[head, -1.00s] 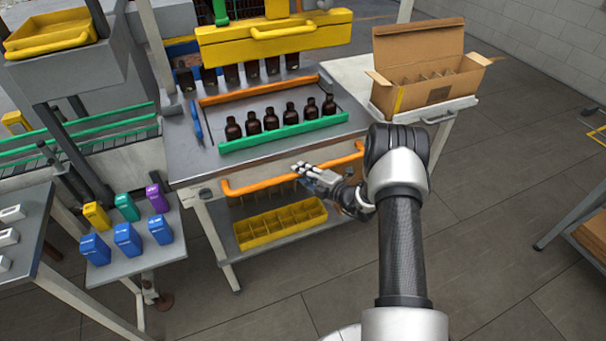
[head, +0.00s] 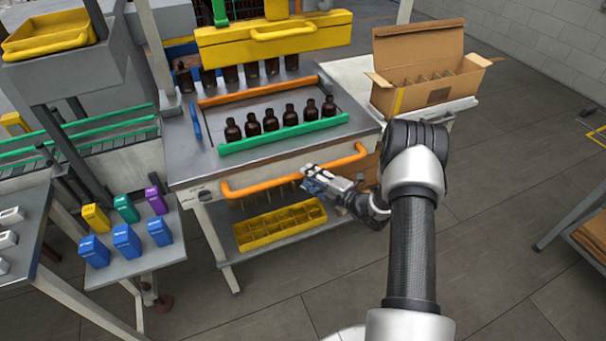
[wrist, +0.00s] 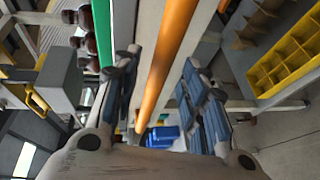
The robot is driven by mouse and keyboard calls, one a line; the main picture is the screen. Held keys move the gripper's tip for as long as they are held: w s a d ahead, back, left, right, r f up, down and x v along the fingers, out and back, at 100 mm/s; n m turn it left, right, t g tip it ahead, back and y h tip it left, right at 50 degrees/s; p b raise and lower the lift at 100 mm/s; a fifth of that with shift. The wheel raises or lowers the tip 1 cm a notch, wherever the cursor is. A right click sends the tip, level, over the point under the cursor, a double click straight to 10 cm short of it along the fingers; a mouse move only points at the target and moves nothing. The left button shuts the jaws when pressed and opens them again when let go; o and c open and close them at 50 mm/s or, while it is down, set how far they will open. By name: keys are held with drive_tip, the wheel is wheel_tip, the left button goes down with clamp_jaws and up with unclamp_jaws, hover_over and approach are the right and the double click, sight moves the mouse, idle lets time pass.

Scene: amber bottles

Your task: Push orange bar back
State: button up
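The front orange bar (head: 290,172) is a rounded rail along the front edge of the grey workbench. My gripper (head: 312,180) is just in front of and below it, near its right half. In the wrist view the orange bar (wrist: 168,55) runs lengthwise through the gap between my gripper's (wrist: 158,72) two spread fingers. The fingers are apart and hold nothing; I cannot tell whether one touches the bar. A second orange bar (head: 258,90) lies across the bench behind the row of dark amber bottles (head: 270,121).
A green bar (head: 283,134) lies in front of the bottles. A yellow divided crate (head: 280,224) sits on the shelf below. An open cardboard box (head: 425,75) stands on the right. Blue, yellow, green and purple containers (head: 127,240) stand at left.

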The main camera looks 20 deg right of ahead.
drive_tip(key=v, duration=0.7)
drive_tip(key=shift+s, duration=0.2)
drive_tip(key=shift+r, duration=0.15)
